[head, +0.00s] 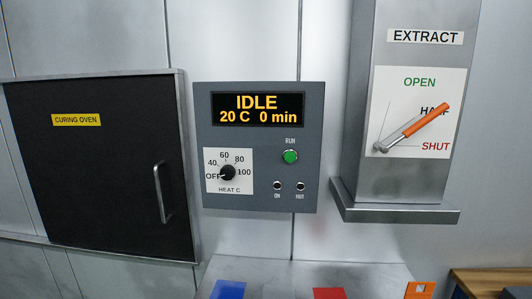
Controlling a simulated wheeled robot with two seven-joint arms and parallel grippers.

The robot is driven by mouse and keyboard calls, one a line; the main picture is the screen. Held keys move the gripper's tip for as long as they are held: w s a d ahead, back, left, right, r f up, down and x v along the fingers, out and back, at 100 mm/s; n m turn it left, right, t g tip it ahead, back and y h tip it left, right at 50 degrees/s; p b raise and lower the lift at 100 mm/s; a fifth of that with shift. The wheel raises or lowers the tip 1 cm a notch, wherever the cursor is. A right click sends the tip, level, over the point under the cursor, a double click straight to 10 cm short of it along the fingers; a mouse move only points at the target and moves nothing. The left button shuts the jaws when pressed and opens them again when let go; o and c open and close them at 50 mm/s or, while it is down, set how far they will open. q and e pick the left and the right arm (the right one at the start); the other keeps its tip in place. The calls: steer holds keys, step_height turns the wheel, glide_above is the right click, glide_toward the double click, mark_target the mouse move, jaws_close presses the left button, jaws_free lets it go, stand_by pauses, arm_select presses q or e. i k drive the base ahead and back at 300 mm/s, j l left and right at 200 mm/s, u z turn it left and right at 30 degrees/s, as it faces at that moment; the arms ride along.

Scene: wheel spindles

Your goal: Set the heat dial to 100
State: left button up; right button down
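The heat dial (228,173) is a small black knob on a white plate (241,187) at the lower left of the grey control panel (210,133) in the head view. Its scale reads OFF, 40, 60, 80 and 100 from left round to right, with HEAT C below. Its pointer seems to face left toward OFF, though the mark is small. The display (258,109) reads IDLE, 20 C, 0 min. Neither of my grippers is in view.
A green RUN button (290,156) and two small lamps or sockets are right of the dial. The curing oven (100,170) is shut at left. An orange-handled extract lever (428,121) points toward HALF at right. Blue (229,290) and red (328,293) items lie below.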

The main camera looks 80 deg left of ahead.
mark_target(228, 172)
steer(key=u, duration=2.45)
steer(key=l, duration=0.1)
